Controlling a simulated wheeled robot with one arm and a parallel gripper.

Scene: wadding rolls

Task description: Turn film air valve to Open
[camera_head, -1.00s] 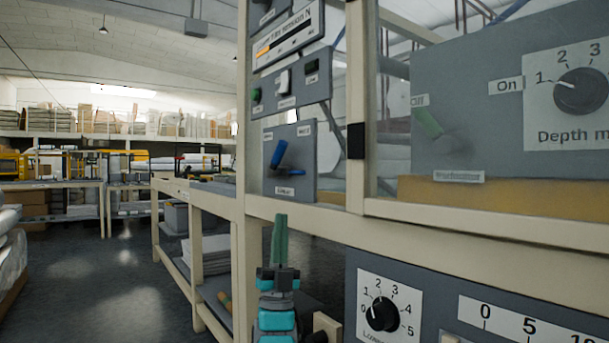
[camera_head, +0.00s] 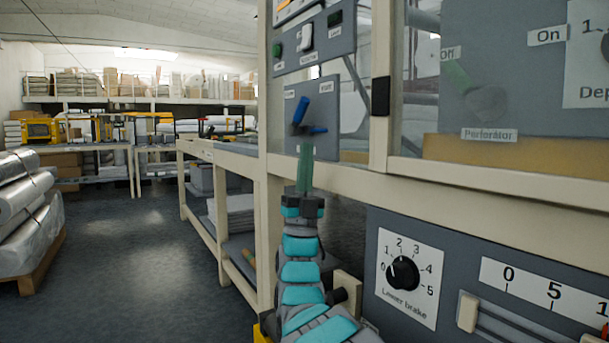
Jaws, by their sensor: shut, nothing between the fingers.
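No label reading "film air valve" is legible. A blue lever (camera_head: 300,112) sits on a small grey panel (camera_head: 331,88) on the machine frame, with a small label at each upper corner. A green lever (camera_head: 458,78) on the Perforator panel slants toward Off.
A cream frame post (camera_head: 268,190) and crossbar (camera_head: 430,193) stand close around my arm. Below right is the Lower brake dial (camera_head: 403,272). A switch panel (camera_head: 318,40) is above the lever. Wrapped rolls (camera_head: 25,215) lie at left; the floor between is clear.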

